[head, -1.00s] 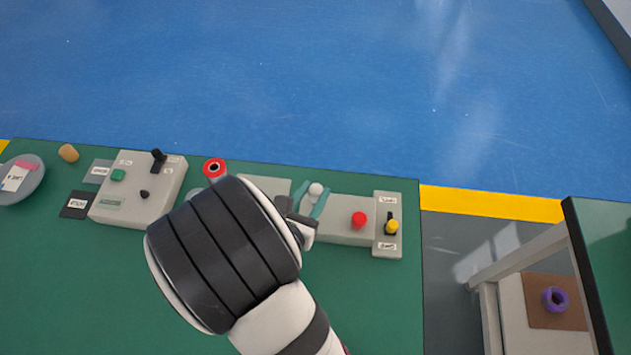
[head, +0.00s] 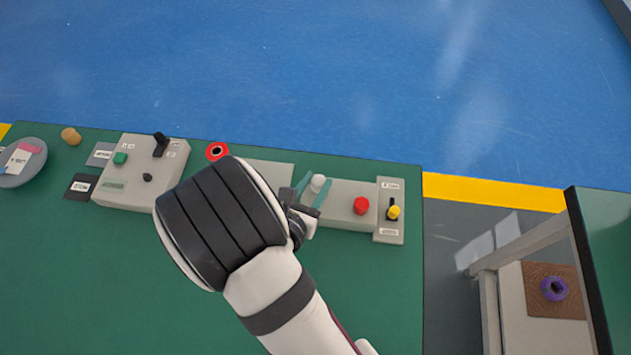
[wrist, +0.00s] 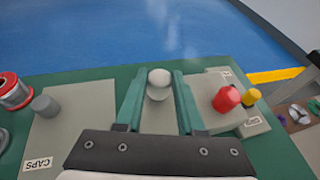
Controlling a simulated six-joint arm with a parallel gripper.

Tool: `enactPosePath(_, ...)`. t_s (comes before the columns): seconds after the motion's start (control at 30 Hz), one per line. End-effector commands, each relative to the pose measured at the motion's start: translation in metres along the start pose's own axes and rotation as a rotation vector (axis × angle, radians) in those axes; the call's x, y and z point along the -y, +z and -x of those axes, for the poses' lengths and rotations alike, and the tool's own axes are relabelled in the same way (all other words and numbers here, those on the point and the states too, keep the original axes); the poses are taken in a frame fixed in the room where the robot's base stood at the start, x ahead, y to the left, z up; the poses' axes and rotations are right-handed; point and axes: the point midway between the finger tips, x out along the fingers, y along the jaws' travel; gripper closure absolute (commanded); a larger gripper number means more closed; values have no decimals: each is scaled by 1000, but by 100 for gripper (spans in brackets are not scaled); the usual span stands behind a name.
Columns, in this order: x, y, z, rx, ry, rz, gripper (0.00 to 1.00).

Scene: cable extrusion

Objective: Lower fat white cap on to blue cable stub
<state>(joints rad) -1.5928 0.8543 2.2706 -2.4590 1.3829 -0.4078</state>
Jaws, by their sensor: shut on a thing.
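The fat white cap (head: 318,182) is held between the teal fingertips of my gripper (head: 315,188). In the wrist view the round white top of the cap (wrist: 159,77) shows between the two fingertips of my gripper (wrist: 157,80). A paler part shows just below that top. The cap is over or close to the grey fixture left of the red knob; I cannot tell whether it touches anything. No blue cable stub is visible; the cap and gripper may hide it.
A red knob (head: 361,205) and a yellow-topped lever (head: 393,212) stand right of my gripper. A red ring-shaped spool (head: 217,151) and a grey control box (head: 140,172) are to the left. A grey peg (wrist: 44,106) stands on the CAPS plate (wrist: 75,125).

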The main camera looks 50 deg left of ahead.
Motion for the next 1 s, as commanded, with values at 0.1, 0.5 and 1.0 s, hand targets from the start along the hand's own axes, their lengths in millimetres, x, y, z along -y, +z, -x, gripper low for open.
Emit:
enactPosePath(0.1,0,-1,0,0,0,0,100)
enactPosePath(0.5,0,-1,0,0,0,0,28)
enactPosePath(1.0,0,-1,0,0,0,0,8)
